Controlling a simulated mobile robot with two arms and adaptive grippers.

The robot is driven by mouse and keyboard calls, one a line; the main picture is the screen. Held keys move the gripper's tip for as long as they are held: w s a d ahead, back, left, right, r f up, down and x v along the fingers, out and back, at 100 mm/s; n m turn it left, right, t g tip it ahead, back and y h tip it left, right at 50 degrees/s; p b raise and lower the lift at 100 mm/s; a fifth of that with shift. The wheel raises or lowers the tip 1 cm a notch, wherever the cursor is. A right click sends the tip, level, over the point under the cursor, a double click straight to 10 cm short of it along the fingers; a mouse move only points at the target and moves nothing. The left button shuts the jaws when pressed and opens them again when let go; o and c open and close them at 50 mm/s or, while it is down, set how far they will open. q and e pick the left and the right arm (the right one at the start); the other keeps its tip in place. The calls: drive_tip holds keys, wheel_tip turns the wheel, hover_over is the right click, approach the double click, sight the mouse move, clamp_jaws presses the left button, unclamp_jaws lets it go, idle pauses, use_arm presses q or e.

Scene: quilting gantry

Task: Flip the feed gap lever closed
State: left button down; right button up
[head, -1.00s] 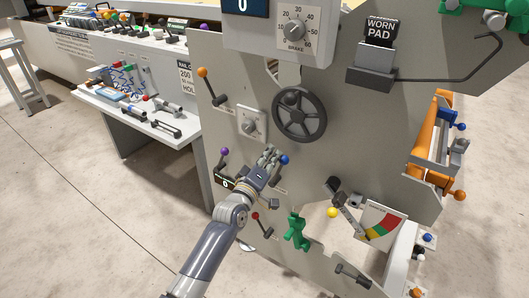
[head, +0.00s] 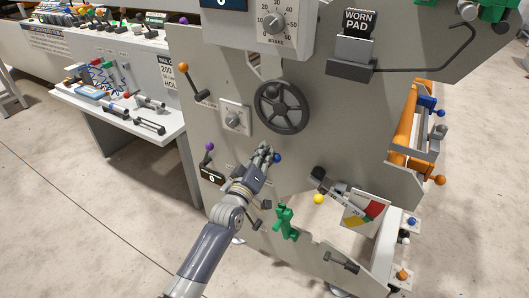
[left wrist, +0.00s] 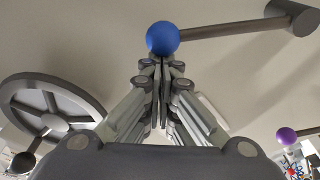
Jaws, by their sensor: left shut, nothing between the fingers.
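A lever with a blue ball knob (head: 277,158) sits on the grey side panel, and its label cannot be read. The left wrist view shows the blue ball (left wrist: 163,38) with its dark rod running right to a pivot (left wrist: 291,18). My left gripper (head: 265,152) is shut and empty, its fingertips right by the blue ball. In the left wrist view the closed fingertips (left wrist: 163,62) point at the ball's lower edge. Whether they touch cannot be told. In the head view the gripper hides most of the rod. My right gripper is not in view.
A dark handwheel (head: 282,107) is above the gripper. A purple-knobbed lever (head: 209,147) and an orange-knobbed lever (head: 184,68) are on the panel's left. A green handle (head: 285,222) and a yellow-knobbed lever (head: 318,199) are below right. Open floor lies left.

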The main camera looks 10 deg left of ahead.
use_arm(q)
drive_tip(key=shift+s+d+f, duration=0.1)
drive_tip(key=shift+d+f, duration=0.05)
drive_tip(key=shift+f, duration=0.1)
drive_tip(key=r+v, duration=0.1)
drive_tip(key=v, duration=1.1)
drive_tip(key=shift+f, duration=0.3)
drive_tip(key=shift+f, duration=0.1)
